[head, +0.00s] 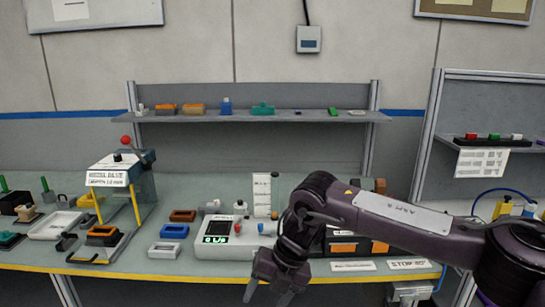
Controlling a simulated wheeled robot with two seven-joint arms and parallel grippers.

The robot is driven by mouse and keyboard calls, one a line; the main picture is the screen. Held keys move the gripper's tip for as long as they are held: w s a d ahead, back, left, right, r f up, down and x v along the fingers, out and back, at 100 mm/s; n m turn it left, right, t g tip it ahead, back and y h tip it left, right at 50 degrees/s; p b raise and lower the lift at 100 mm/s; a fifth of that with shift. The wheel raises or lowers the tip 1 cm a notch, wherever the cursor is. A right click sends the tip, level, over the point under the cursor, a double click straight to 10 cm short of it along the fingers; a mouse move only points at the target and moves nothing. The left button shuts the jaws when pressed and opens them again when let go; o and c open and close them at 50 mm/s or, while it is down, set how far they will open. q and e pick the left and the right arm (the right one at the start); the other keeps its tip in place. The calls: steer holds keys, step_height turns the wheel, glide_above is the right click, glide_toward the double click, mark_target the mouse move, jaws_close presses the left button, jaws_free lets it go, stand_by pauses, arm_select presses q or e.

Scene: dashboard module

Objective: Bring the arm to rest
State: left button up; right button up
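My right arm (400,212) comes in from the right and reaches across the front of the workbench (210,200). My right gripper (267,294) hangs down at the bench's front edge, at the bottom of the view. Its two dark fingers are apart and nothing shows between them. My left arm and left gripper are not in view.
A white device with a green display (217,240) stands just left of my gripper. Dark boxes with orange parts (343,246) sit partly behind my arm. A press-like fixture (122,170) and small trays stand left. A shelf (300,117) with small parts runs behind.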

steer(key=w+a+f+m+t+y, duration=0.25)
steer(key=a+f+m+y, duration=0.45)
steer(key=a+f, duration=0.4)
steer(key=s+d+f+m+t+h, duration=0.1)
steer(key=d+f+m+t, duration=0.1)
steer(key=d+f+m, duration=0.45)
steer(key=s+d+f+m+t+h, duration=0.1)
steer(key=f+m, duration=0.2)
steer(key=f, duration=0.7)
steer(key=s+d+f+m+t+h, duration=0.1)
steer(key=d+f+m+t, duration=0.1)
steer(key=d+f+m, duration=0.45)
steer(key=s+d+f+m+g+h, duration=0.1)
steer(key=s+d+f+m+h, duration=0.2)
steer(key=s+f, duration=0.55)
steer(key=s+d+f+m+g+h, duration=0.1)
steer(key=s+d+f+m, duration=0.1)
steer(key=s+d+f, duration=0.6)
steer(key=s+d+f+m+g+h, duration=0.1)
steer(key=s+d+f, duration=0.2)
steer(key=s, duration=0.6)
steer(key=s+d+f+m+g+h, duration=0.1)
steer(key=s+d+f+m+h, duration=0.1)
steer(key=s, duration=0.7)
steer(key=s+d+f+m+g+h, duration=0.1)
steer(key=s+d+f+m+g, duration=0.1)
steer(key=s+d+f, duration=0.3)
steer(key=s, duration=0.4)
steer(key=shift+s+f, duration=0.15)
steer(key=shift+f, duration=0.2)
